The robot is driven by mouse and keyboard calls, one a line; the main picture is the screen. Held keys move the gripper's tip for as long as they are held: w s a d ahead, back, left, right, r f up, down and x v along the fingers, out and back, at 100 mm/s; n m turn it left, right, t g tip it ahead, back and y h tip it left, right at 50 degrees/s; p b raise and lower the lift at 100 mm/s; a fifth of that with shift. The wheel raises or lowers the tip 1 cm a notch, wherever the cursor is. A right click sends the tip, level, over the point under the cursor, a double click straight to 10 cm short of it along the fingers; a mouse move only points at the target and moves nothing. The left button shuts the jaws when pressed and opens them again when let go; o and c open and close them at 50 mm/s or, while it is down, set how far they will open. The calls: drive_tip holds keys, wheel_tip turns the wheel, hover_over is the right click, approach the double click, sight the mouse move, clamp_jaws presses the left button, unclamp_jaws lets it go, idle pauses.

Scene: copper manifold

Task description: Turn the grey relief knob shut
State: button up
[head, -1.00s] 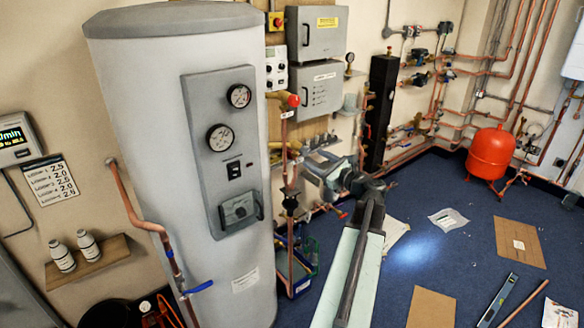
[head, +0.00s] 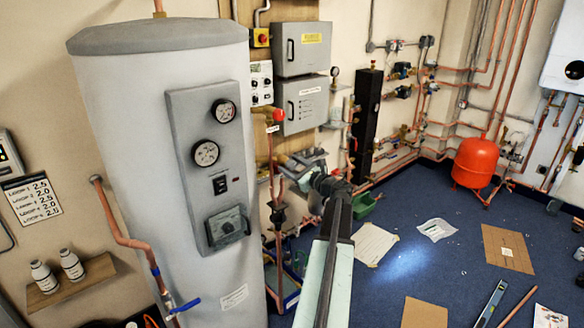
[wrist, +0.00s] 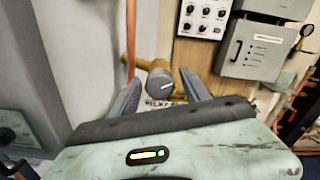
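The grey relief knob (wrist: 160,86) shows in the wrist view, on a brass fitting, with a white line across its face. A partly covered label (wrist: 160,104) is below it. My gripper (wrist: 160,77) is open, with one finger to the left of the knob and one to the right. Gaps show between the knob and both fingers. I cannot tell whether the fingertips reach past its face. In the head view my gripper (head: 303,160) is at the pipework right of the tank, and the grey knob cannot be made out there.
A tall grey tank (head: 165,90) stands close on the left. A red knob (head: 278,115) and copper pipes are near my gripper. Grey boxes (head: 303,48) hang above. Cardboard (head: 508,248) and papers lie on the blue floor, with bare floor between them at the right.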

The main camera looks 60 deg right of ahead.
drive_tip(key=c, duration=1)
drive_tip(key=shift+s+a, duration=0.2)
clamp_jaws()
drive_tip(key=shift+w+d, duration=0.15)
drive_tip(key=shift+n, duration=0.4)
drive_tip(key=n, duration=0.4)
drive_tip(key=shift+d+r+n, duration=0.1)
drive_tip(key=shift+n, duration=0.2)
drive_tip(key=n, duration=0.6)
drive_tip(key=shift+n, duration=0.6)
